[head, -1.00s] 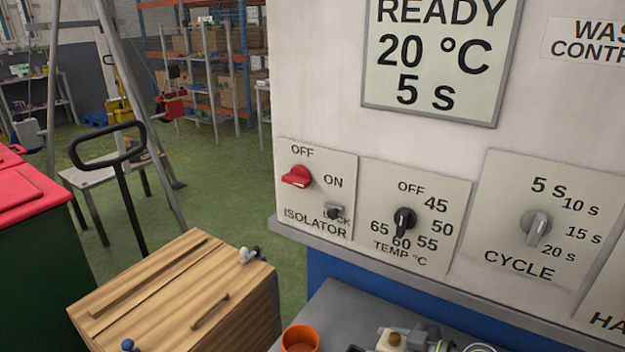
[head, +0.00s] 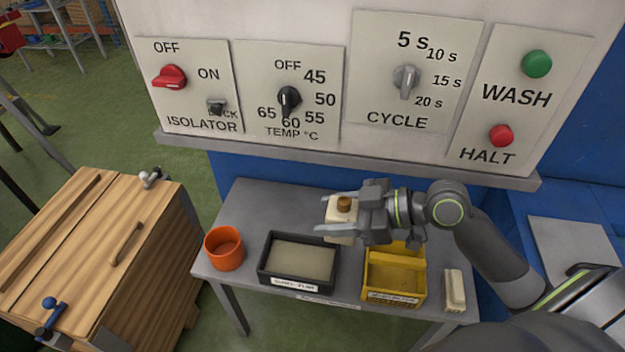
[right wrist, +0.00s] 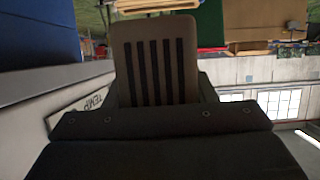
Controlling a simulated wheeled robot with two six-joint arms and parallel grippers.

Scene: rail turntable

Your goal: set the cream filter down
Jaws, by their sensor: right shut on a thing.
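My right gripper (head: 335,214) is shut on the cream filter (head: 341,224), a pale block with a brown round knob on top. It holds the filter above the back part of the grey table, behind the gap between the black tray and the yellow tray. In the right wrist view the filter (right wrist: 155,62) fills the space between the fingers and shows several dark upright slots. A second cream block (head: 454,291) stands at the table's right end. My left gripper is not in view.
On the grey table (head: 262,202) stand an orange cup (head: 224,249), a black tray (head: 298,283) with a beige inside, and a yellow tray (head: 395,292). A panel with knobs and buttons (head: 405,80) overhangs the back. A wooden cabinet (head: 95,250) stands left. The table's back left is clear.

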